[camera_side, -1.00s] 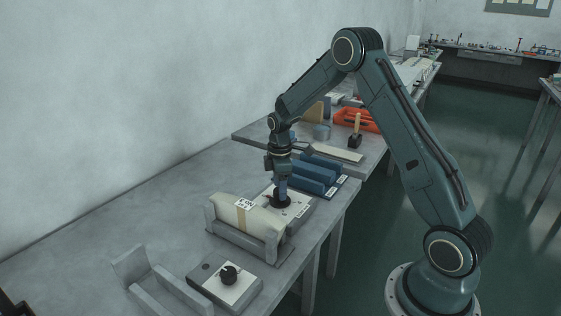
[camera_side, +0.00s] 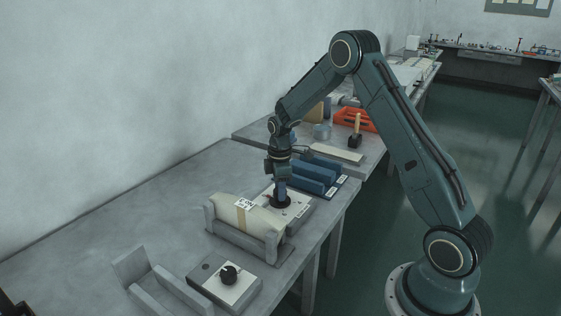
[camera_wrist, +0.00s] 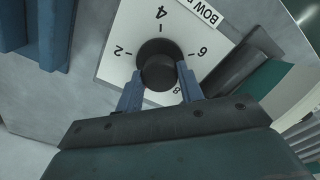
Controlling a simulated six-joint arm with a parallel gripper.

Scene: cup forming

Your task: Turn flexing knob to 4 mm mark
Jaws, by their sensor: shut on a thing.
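My gripper (camera_wrist: 160,76) is shut on a black round knob (camera_wrist: 158,60), one blue finger on each side. The knob sits on a white dial plate (camera_wrist: 118,68) with the marks 2, 4, 6 and 8; the 4 lies beyond the knob at the top. No pointer on the knob can be made out. A label at the plate's edge reads "BOW R", the rest cut off. In the side view my gripper (camera_side: 282,192) points straight down onto the knob, on a grey box (camera_side: 300,207) behind a cream roll.
The cream roll (camera_side: 229,215) with a tan band lies in a grey cradle close to my gripper. Blue blocks (camera_side: 318,172) stand just behind. A second black knob (camera_side: 229,273) is on a box in front.

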